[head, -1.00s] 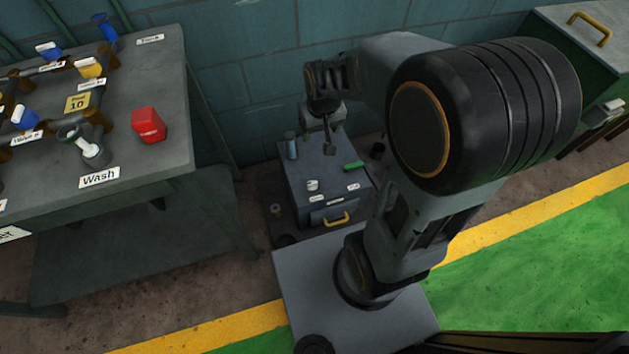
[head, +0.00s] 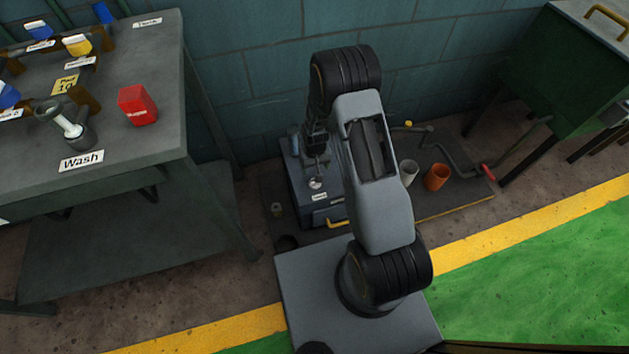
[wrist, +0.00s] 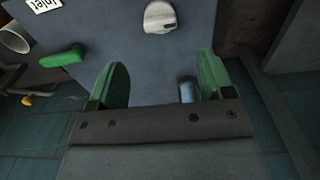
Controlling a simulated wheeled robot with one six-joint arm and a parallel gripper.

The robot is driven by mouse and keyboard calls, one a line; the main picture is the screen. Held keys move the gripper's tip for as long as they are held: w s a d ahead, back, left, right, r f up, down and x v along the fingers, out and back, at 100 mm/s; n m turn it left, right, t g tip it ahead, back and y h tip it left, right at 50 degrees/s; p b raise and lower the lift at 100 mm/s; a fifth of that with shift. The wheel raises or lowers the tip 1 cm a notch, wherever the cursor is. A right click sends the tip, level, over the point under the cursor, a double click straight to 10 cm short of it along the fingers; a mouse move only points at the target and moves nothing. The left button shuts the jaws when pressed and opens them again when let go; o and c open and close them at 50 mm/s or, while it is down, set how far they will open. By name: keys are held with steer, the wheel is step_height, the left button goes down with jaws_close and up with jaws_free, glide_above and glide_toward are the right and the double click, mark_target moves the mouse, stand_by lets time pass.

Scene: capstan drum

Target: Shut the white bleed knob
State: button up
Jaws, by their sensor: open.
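The white bleed knob (head: 316,184) sits on top of a grey-blue box (head: 299,200) on the floor-level base. In the wrist view the knob (wrist: 160,16) is at the top centre, a round white piece with a raised grip and a dark mark. My gripper (head: 317,162) is above the box, on the wall side of the knob. Its green fingers (wrist: 161,76) are spread apart with nothing between them, and the knob lies ahead of the fingertips, clear of them. How high the fingers are above the box is hard to tell.
A green lever (wrist: 63,56) and an Inlet label (wrist: 44,4) are on the box top. A blue-grey cylinder (wrist: 188,91) shows beside the right finger. White (head: 409,172) and orange (head: 436,177) cups stand right of my arm. A table (head: 150,80) stands left.

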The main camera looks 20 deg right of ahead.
step_height(320, 180, down, 9)
steer(key=shift+r+b, duration=0.1)
steer(key=shift+b, duration=1.1)
steer(key=c, duration=0.9)
